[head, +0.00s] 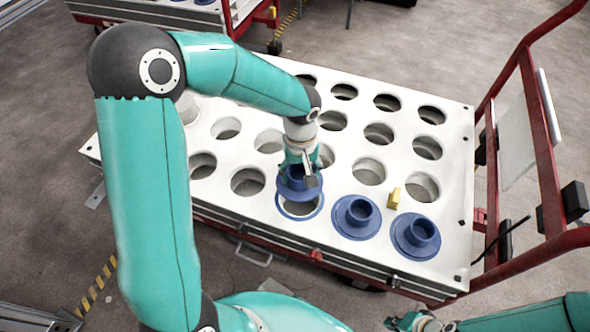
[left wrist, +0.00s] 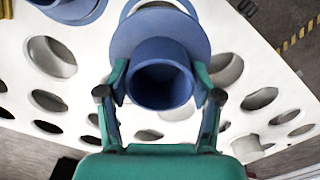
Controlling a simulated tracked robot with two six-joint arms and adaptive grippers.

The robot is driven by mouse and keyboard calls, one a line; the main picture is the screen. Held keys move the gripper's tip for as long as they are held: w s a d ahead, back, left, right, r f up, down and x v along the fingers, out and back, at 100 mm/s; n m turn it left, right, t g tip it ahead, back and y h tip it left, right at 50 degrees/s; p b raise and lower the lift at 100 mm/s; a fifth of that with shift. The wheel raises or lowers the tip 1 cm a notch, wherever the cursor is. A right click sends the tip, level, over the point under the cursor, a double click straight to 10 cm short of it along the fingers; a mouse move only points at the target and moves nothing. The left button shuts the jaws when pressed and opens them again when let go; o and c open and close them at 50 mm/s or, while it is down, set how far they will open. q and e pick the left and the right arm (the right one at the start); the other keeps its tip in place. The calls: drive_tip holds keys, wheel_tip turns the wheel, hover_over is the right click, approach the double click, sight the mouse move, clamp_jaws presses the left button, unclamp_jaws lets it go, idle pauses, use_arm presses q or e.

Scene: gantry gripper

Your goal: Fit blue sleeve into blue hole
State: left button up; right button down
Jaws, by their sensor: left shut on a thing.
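My left gripper (head: 303,172) is shut on a blue sleeve (head: 298,186), a short tube with a wide flange. The sleeve is over the blue-rimmed hole (head: 300,214) in the front row of the white table, and looks raised above it, toward its far side. The near part of the hole shows open. In the left wrist view the fingers (left wrist: 160,92) grip both sides of the sleeve's tube (left wrist: 160,50). A blue rim (left wrist: 128,10) shows beyond its flange. My right gripper (head: 420,322) is partly in view at the bottom right; its jaws are unclear.
Two other blue sleeves (head: 357,217) (head: 416,236) sit in the table (head: 455,200) to the right of the blue-rimmed hole. A small yellow piece (head: 394,198) stands between them. Several empty holes lie behind. A red frame (head: 545,150) rises at the right.

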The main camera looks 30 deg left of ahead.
sight(300, 191)
use_arm(q)
drive_tip(key=shift+w+f+b, duration=0.15)
drive_tip(key=shift+f+b, duration=2.45)
drive_tip(key=shift+f, duration=0.3)
drive_tip(key=shift+b, duration=0.35)
drive_tip(key=shift+f+b, duration=1.55)
drive_tip(key=shift+f, duration=0.1)
drive_tip(key=o, duration=1.4)
drive_tip(key=shift+r, duration=0.1)
wheel_tip(300, 191, up, 12)
drive_tip(key=shift+f, duration=0.1)
